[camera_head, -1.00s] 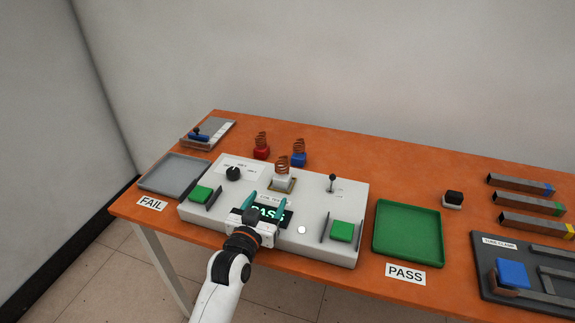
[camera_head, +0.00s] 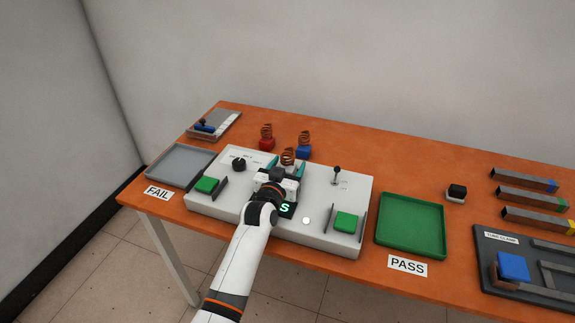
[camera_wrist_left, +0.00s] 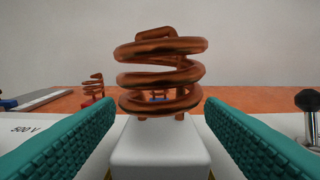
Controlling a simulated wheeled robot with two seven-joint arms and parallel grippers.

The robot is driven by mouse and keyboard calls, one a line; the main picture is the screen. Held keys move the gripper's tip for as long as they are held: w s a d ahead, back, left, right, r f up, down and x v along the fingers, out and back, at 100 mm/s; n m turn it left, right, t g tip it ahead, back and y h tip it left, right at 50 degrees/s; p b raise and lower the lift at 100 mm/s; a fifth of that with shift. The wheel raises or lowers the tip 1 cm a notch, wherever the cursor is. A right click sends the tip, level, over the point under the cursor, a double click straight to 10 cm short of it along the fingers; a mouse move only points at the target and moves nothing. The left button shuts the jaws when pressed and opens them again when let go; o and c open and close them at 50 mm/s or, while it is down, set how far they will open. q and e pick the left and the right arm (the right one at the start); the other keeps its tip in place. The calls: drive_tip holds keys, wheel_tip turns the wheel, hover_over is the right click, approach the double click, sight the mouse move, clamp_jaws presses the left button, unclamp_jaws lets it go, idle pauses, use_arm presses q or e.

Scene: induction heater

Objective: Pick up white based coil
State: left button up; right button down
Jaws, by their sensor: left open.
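The white based coil is a copper spiral on a white block. In the head view its copper top (camera_head: 288,156) shows above my left gripper, which hides most of the base. In the left wrist view the copper coil and its white base (camera_wrist_left: 160,148) stand upright in the centre. My left gripper (camera_head: 286,167) is open, with a teal finger on each side of the white base. Gaps show between the fingers (camera_wrist_left: 160,135) and the base. The coil sits on the white tester box (camera_head: 325,190). My right gripper is not in view.
A red based coil (camera_head: 266,142) and a blue based coil (camera_head: 304,151) stand behind the box. A black knob (camera_head: 239,165) and an upright lever (camera_head: 337,174) rise from the box. A grey tray (camera_head: 180,167) lies left, a green tray (camera_head: 411,226) right.

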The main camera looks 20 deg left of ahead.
use_arm(q)
drive_tip(key=c, duration=1.2)
